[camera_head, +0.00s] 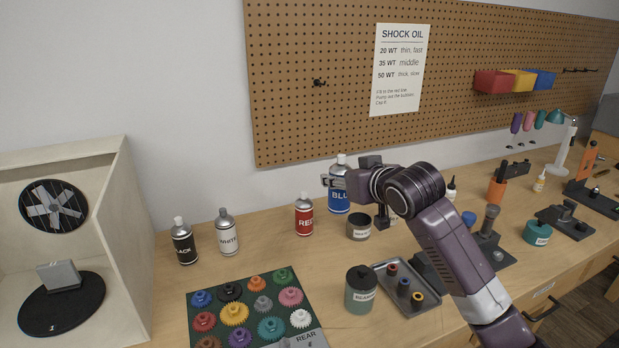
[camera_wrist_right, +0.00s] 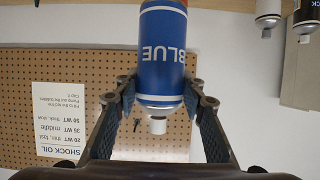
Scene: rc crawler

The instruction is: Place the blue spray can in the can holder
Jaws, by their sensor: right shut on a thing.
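The blue spray can (camera_head: 339,202), with a white cap and the word BLUE, is upright behind the middle of the table. My right gripper (camera_head: 335,182) reaches in from the right and is shut around its upper part. In the right wrist view, which is upside down, the blue can (camera_wrist_right: 163,50) sits between the two fingers of my right gripper (camera_wrist_right: 164,92), with its white nozzle clear of them. I cannot tell whether its base touches the table. I cannot make out a can holder in these views. My left gripper is not in view.
Black (camera_head: 183,243), white (camera_head: 226,234) and red (camera_head: 304,216) cans stand on the table to the left. A dark cup (camera_head: 358,227) stands close to the blue can. A gear mat (camera_head: 210,304) and a metal tray (camera_head: 412,306) lie in front. The pegboard (camera_head: 300,120) is behind.

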